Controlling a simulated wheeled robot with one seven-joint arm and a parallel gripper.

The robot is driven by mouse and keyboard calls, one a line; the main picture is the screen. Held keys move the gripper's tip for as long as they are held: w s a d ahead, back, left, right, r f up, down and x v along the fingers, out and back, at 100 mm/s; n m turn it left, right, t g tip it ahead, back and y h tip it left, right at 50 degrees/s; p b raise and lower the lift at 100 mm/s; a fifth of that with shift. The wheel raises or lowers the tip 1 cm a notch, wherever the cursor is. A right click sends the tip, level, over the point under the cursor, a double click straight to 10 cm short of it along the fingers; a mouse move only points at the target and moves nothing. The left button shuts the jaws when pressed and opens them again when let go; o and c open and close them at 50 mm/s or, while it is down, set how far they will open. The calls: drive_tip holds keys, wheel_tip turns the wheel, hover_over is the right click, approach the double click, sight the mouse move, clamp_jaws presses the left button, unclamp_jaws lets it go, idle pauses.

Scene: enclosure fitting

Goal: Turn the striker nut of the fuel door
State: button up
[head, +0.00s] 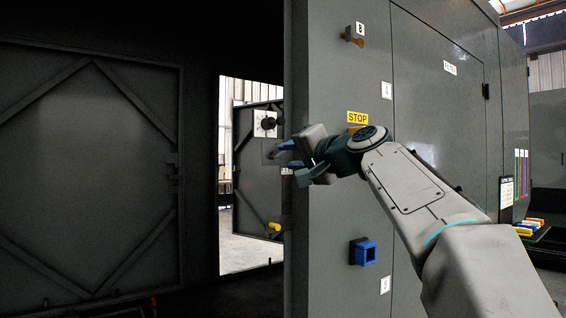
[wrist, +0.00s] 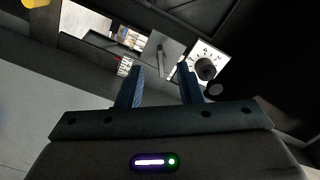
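My gripper (head: 284,154) is at the edge of the grey cabinet wall, and its blue fingers point left into the opening. In the wrist view my gripper (wrist: 160,68) has its two fingers well apart with nothing held between them. Beyond the fingertips is a grey square plate (wrist: 172,45) with a short rod-like part (wrist: 160,56) on it. The plate also shows in the head view (head: 270,153). I cannot tell for sure whether this part is the striker nut. A white dial plate with a black knob (wrist: 206,69) lies right of the fingers.
A braced door (head: 255,170) stands in the bright opening, with the black knob (head: 268,123) and a yellow knob (head: 274,227). A large dark braced panel (head: 90,160) is at left.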

drive_tip(key=b+v, duration=0.1)
drive_tip(key=v, duration=0.8)
drive_tip(key=shift+s, duration=0.1)
drive_tip(key=s+f+n+g+h+p, duration=0.1)
drive_tip(key=s+f+g+h+p, duration=0.25)
drive_tip(key=f, duration=0.65)
drive_tip(key=s+f+g+h+p, duration=0.25)
drive_tip(key=f+p, duration=0.25)
drive_tip(key=f, duration=0.5)
drive_tip(key=s+d+f+n+g+h+p, duration=0.1)
drive_tip(key=s+d+f+g+h+p, duration=0.1)
drive_tip(key=s+f, duration=0.6)
drive_tip(key=s+d+f+n+g+h+p, duration=0.2)
drive_tip(key=s+d+f+g+p, duration=0.1)
drive_tip(key=s+f, duration=0.6)
drive_tip(key=shift+s+d+n+g+p, duration=0.4)
drive_tip(key=shift+g+p, duration=0.2)
drive_tip(key=shift+p, duration=0.25)
